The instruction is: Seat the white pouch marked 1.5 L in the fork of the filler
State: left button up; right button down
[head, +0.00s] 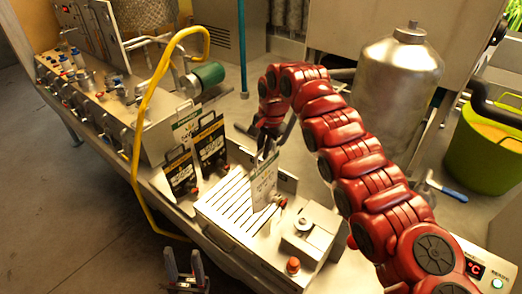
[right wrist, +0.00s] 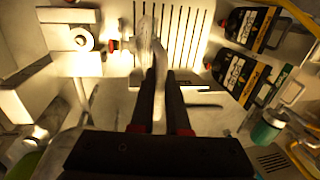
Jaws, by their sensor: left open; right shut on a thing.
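The white pouch (head: 264,185) hangs upright over the slatted drip tray (head: 228,212), its printed face towards the head camera and a red cap at its lower right. Its marking is too small to read. My right gripper (head: 268,147) is shut on its top edge. In the right wrist view the pouch (right wrist: 148,45) shows nearly edge-on, beyond the fingers of the right gripper (right wrist: 160,80). A steel block with a round fitting, seemingly the filler (head: 310,232), stands right of the pouch; its fork is not clearly visible. My left gripper (head: 187,275) is open and empty at the bottom.
Two black pouches with red caps (head: 181,174) stand left of the tray, with a white and green one (head: 186,122) behind. A yellow hose (head: 136,130) arches at the left. A steel tank (head: 397,85) and a green bucket (head: 487,150) stand at the right.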

aim_at(266, 178)
jog(key=shift+s+d+f+b, duration=0.45)
jog(key=shift+s+b, duration=0.1)
jog(key=shift+b, duration=0.25)
jog(key=shift+s+d+f+b, duration=0.1)
jog(key=shift+f+b, duration=1.45)
jog(key=shift+f, duration=0.1)
jog(key=shift+d+f+b, duration=0.1)
jog(key=shift+f+b, duration=1.4)
jog(key=shift+f, duration=0.1)
jog(key=shift+f+b, duration=0.5)
jog(key=shift+f, duration=0.1)
jog(key=c, duration=0.8)
grip_release()
jog(key=shift+c, duration=0.2)
jog(key=shift+r, duration=0.1)
